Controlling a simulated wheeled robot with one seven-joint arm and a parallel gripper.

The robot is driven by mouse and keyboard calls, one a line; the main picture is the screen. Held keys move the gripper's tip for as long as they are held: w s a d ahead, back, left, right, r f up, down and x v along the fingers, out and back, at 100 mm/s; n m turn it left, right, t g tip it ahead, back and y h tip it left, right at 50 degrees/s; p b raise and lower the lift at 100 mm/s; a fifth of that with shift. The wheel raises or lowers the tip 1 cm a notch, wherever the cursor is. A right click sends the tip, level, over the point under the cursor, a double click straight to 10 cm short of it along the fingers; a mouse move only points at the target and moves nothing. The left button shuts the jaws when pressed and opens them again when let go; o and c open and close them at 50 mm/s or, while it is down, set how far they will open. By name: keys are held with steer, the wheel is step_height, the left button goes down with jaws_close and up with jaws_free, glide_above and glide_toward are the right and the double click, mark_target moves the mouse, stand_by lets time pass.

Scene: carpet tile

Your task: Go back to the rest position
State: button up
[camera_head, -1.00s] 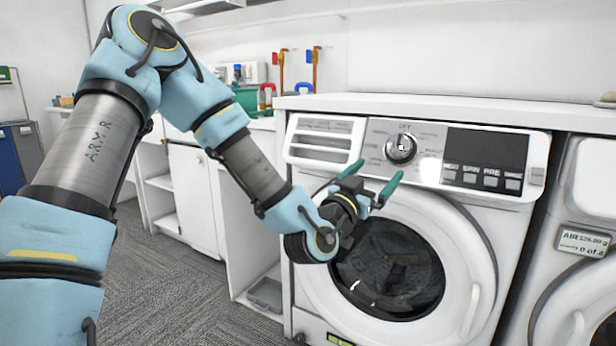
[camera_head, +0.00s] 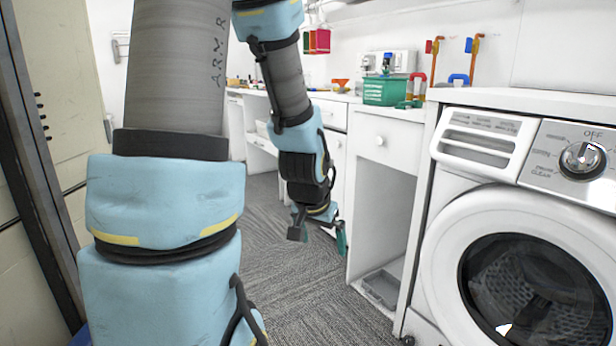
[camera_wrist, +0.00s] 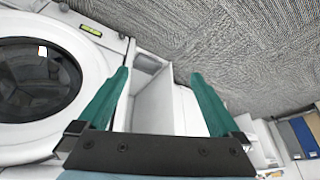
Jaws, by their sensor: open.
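My gripper (camera_head: 319,232) hangs with its fingers pointing down over the carpet, left of the white cabinet in the head view. Its green fingers are apart and nothing is between them. They also show in the wrist view (camera_wrist: 160,95), with cabinet fronts and carpet beyond. My arm's upper links fill the left of the head view, and the arm bends down at the wrist.
A white washing machine (camera_head: 437,230) with a closed round door stands at the right. A white cabinet (camera_head: 388,150) with an open lower bay stands beside it. A green basket (camera_head: 385,92) sits on the counter. Carpet (camera_head: 290,285) is clear below the gripper.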

steer(key=s+a+r+n+g+y, duration=0.2)
steer(key=s+a+n+g, duration=0.15)
steer(key=s+a, duration=0.45)
step_height(320, 180, up, 20)
steer(key=a+n+p, duration=0.1)
steer(key=p, duration=1.9)
steer(key=shift+w+a+f, duration=0.15)
steer(key=shift+w+a, duration=0.2)
steer(key=shift+w, duration=0.05)
steer(key=shift+t, duration=0.25)
